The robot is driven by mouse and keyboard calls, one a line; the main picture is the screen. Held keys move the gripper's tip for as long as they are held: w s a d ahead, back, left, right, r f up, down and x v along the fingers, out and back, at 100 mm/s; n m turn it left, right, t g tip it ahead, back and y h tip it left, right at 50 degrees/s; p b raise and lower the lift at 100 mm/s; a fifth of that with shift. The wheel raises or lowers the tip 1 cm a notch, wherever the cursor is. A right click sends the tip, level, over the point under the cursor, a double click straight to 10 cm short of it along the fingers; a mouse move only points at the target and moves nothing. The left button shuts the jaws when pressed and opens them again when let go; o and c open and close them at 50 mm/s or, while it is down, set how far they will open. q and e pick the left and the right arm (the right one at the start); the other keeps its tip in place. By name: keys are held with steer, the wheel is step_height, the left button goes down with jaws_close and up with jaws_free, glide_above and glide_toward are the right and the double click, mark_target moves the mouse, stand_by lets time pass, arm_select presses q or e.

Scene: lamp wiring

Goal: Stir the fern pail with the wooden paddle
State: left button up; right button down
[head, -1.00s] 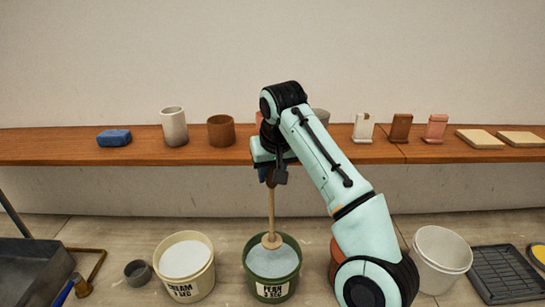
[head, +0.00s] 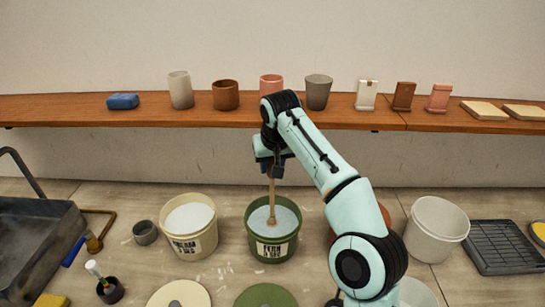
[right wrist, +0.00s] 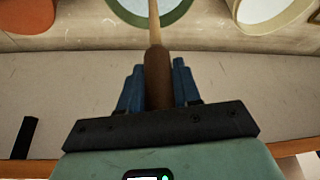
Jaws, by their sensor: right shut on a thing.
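My right gripper (head: 271,170) is above the pail, shut on the brown handle (right wrist: 157,80) of the wooden paddle (head: 272,198). The paddle is about upright and its lower end is inside the pail, at or in the liquid. Its disc is mostly hidden. My left gripper is out of view.
The cream pail (head: 194,243) stands close on the left; a white bucket (head: 437,228) and a dark rack (head: 503,247) stand right. A reddish pail is partly behind my right arm. Cups and phone-stand-like blocks line the wooden shelf (head: 60,109). Round lids (head: 266,296) lie in front.

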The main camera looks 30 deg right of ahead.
mark_target(273, 183)
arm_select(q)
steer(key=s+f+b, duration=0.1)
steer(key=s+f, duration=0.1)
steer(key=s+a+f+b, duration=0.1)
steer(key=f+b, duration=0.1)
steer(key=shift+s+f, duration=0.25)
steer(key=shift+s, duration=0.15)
arm_select(e)
step_height(273, 183, down, 8)
steer(key=shift+s+d+f, duration=0.1)
steer(key=shift+f, duration=0.05)
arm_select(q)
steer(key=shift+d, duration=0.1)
